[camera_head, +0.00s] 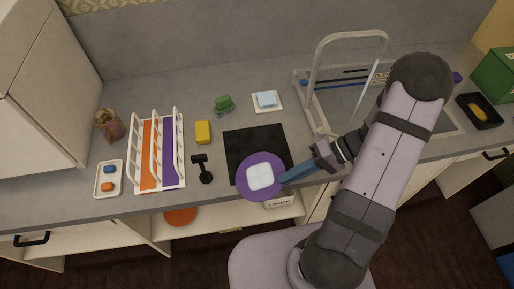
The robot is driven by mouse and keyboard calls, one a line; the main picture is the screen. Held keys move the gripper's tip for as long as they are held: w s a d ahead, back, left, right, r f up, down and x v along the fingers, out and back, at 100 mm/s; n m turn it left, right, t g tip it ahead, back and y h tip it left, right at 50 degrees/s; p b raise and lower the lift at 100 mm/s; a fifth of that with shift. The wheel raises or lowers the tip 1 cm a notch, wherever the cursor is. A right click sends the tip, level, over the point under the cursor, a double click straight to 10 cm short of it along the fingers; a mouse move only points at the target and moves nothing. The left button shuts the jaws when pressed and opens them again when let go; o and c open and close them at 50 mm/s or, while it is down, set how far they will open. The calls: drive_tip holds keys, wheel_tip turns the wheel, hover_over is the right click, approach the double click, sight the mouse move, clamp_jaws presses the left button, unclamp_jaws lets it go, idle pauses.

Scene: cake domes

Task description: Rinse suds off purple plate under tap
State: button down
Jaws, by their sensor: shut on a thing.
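The purple plate (244,177) is at the front edge of the counter, over the lower edge of a black mat. A pale, squarish white patch lies on its middle; I cannot tell whether it is suds. My gripper (285,180), with blue fingers, is shut on the plate's right rim. The tap (316,75) is a tall pale arch at the sink (408,112), to the right of the plate. A thin pale line slants down from the tap's right end and looks like running water. My arm hides part of the sink.
The black mat (255,143) lies behind the plate. A rack with orange and purple strips (160,150), a black tool (203,168), a yellow sponge (203,132) and a green object (223,104) stand left. A dark tray (480,111) and green box (495,75) are far right.

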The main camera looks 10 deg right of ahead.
drive_tip(key=shift+r, duration=0.1)
drive_tip(key=shift+r+p, duration=1.55)
drive_tip(key=shift+r, duration=0.35)
drive_tip(key=shift+r, duration=0.1)
drive_tip(key=p+v, duration=0.2)
drive_tip(key=v, duration=0.4)
drive_tip(key=shift+r+p, duration=0.2)
drive_tip(key=shift+p, duration=0.15)
drive_tip(key=shift+f, duration=0.1)
